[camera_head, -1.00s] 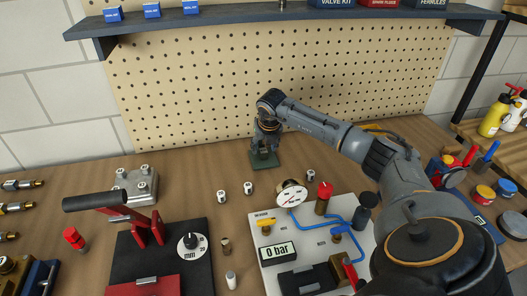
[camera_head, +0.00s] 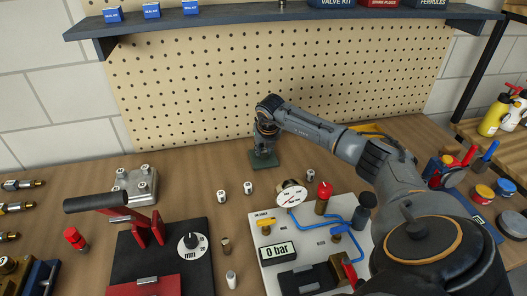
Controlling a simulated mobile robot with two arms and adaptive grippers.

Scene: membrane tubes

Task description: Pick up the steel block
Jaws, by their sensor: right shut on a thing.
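My right gripper (camera_head: 264,147) points down over a small dark green mat (camera_head: 273,162) at the back of the bench, below the pegboard. It is shut on a small block low on the mat, which I take to be the steel block. The fingers hide nearly all of it, so its shape and any gap beneath it cannot be told. My left gripper is not in view.
Small white-topped cylinders (camera_head: 248,188) stand in front of the mat. A gauge panel (camera_head: 262,217) is at the front centre. A shelf (camera_head: 230,20) runs above.

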